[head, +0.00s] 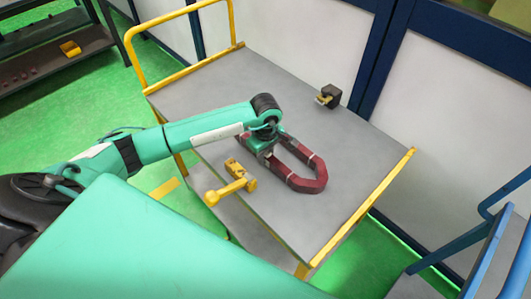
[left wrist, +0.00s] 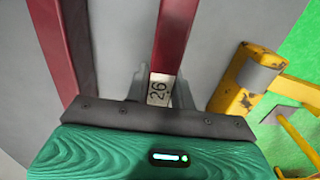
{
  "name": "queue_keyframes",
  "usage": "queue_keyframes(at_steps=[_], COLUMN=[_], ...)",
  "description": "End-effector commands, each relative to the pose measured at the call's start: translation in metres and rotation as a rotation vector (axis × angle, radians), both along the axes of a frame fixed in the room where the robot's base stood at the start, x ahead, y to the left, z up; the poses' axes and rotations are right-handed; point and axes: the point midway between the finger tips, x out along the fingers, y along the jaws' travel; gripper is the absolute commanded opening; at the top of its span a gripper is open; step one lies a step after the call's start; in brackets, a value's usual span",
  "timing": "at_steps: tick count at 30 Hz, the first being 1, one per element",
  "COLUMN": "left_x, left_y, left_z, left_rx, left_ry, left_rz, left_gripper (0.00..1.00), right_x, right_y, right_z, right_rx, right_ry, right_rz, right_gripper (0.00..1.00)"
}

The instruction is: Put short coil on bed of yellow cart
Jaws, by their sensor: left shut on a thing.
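A dark red U-shaped coil (head: 309,183) with white bands is at the grey bed of the yellow cart (head: 210,88). My left gripper (head: 262,147) is shut on one leg of the coil, near its end. In the left wrist view the gripper (left wrist: 155,92) has a finger on each side of a red coil leg (left wrist: 174,38) with a white tag reading 26. The other leg (left wrist: 62,45) runs beside it. The coil appears to lie flat on or just above the bed; I cannot tell which. My right gripper is out of view.
A yellow clamp-like fixture (head: 238,177) sits at the bed's near edge, close to my left gripper. A small black and yellow block (head: 329,96) stands at the far side. Blue steps (head: 480,250) are at the right. Much of the bed is clear.

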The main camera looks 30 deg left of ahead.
Motion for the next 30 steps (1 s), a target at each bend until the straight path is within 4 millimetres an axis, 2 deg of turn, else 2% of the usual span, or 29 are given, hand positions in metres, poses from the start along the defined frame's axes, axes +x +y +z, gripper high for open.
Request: queue_keyframes(at_steps=[9, 10, 13, 25, 30], left_x=[0.002, 0.001, 0.001, 0.001, 0.003], left_y=[0.0, 0.0, 0.0, 0.0, 0.001], left_z=[0.0, -0.002, -0.001, 0.005, 0.033], left_rx=[-0.001, 0.0, 0.0, 0.0, 0.001], left_ry=[-0.005, -0.002, -0.002, -0.004, -0.009], left_rz=[0.0, 0.0, 0.001, 0.0, 0.0], left_gripper=[0.0, 0.26, 0.46, 0.46, 0.46], right_x=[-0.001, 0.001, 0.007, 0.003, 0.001], right_y=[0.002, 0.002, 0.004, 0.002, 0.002], right_z=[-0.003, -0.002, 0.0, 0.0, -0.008], right_rx=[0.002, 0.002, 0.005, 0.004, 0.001], right_ry=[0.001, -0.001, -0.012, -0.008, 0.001], right_rz=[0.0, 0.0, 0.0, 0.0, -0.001], right_gripper=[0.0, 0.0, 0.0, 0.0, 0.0])
